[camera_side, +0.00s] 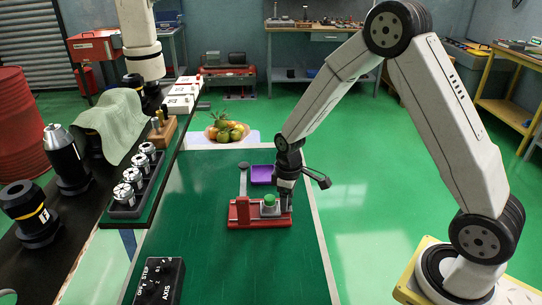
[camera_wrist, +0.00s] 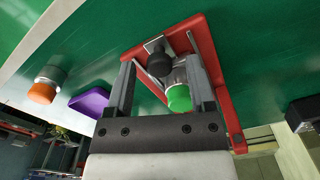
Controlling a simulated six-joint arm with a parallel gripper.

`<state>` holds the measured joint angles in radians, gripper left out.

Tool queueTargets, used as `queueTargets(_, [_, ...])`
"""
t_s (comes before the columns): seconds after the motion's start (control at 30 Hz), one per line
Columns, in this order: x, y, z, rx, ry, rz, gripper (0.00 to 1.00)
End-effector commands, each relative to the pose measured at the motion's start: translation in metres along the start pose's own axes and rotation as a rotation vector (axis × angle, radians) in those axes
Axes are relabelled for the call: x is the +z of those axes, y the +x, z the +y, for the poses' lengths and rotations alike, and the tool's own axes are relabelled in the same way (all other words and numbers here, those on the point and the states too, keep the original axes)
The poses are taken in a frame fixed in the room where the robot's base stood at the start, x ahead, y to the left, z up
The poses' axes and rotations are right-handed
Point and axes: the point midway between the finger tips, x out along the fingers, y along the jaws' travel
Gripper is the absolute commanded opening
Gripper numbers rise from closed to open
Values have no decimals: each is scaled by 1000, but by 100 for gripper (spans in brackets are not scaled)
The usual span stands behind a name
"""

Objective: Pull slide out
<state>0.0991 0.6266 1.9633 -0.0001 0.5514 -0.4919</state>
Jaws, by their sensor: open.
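The slide fixture is a red frame (camera_side: 245,221) on the green table, with its rails and a metal plate also in the wrist view (camera_wrist: 205,50). A dark round knob (camera_wrist: 158,63) sits by the metal plate, between my fingers as the wrist view sees them. A metal cylinder with a green cap (camera_wrist: 179,98) stands beside it, near the right finger; the green cap (camera_side: 269,199) also shows in the side view. My gripper (camera_wrist: 160,68) is open and reaches down over the fixture. I cannot tell whether a finger touches the knob. The side view largely hides the fingertips (camera_side: 285,204).
A purple tray (camera_side: 262,174) lies just behind the fixture. An orange-capped cylinder (camera_wrist: 42,92) stands beyond it in the wrist view. A black control box (camera_side: 160,281) is at the table's front left. A rack of metal tool holders (camera_side: 137,185) is on the left.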

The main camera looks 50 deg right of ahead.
Motion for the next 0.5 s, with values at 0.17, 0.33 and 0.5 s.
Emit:
queueTargets(0.17, [0, -8, 0, 1, 0, 2, 70])
queueTargets(0.33, [0, -24, 0, 2, 0, 3, 70])
queueTargets(0.5, [-1, -45, 0, 2, 0, 4, 70])
